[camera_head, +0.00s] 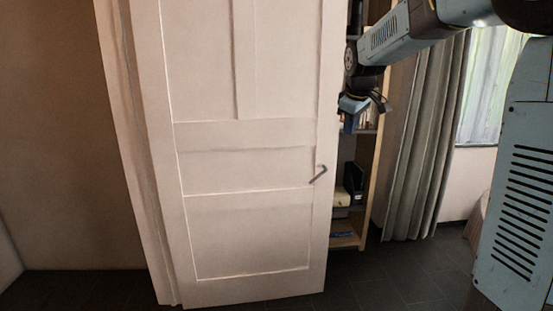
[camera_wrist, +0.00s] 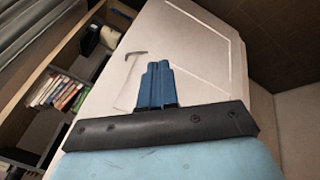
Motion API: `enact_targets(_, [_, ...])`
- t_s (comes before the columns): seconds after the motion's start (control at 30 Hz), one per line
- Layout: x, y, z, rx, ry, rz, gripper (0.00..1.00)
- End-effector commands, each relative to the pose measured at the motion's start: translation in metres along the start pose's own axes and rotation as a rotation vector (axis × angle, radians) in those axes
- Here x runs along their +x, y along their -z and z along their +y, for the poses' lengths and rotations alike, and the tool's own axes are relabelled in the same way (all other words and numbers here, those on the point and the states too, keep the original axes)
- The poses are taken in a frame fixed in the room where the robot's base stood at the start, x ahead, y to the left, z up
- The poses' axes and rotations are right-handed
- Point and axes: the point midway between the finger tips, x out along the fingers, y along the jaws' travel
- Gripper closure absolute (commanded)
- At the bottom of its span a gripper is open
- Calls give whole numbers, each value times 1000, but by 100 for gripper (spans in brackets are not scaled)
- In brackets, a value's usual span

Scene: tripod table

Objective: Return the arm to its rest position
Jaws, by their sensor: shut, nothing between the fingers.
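My gripper (camera_head: 350,122) hangs at the end of my raised arm in the head view, to the right of the white door's edge and in front of a bookshelf. In the wrist view, my gripper (camera_wrist: 157,72) shows its blue fingers pressed together with nothing between them. The fingers point toward the white panelled door (camera_head: 250,160), which also fills the middle of the wrist view (camera_wrist: 205,50). The door handle (camera_head: 319,174) is below and left of my gripper in the head view. I cannot tell how far the fingers are from the door.
The bookshelf (camera_head: 346,241) stands behind the door's right edge, with books (camera_wrist: 57,92) on it. A grey curtain (camera_head: 425,140) hangs beside a window (camera_head: 490,85). Dark floor tiles (camera_head: 400,285) are bare in front of the curtain. A brown wall (camera_head: 60,130) is at the left.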

Motion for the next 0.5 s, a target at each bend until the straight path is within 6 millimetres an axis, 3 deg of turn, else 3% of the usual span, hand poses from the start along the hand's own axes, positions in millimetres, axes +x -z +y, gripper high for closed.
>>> enact_targets(0.2, [-41,-46,-48,140,-33,-22,100])
enact_targets(0.5, [-80,-119,-110,359,-55,-22,100])
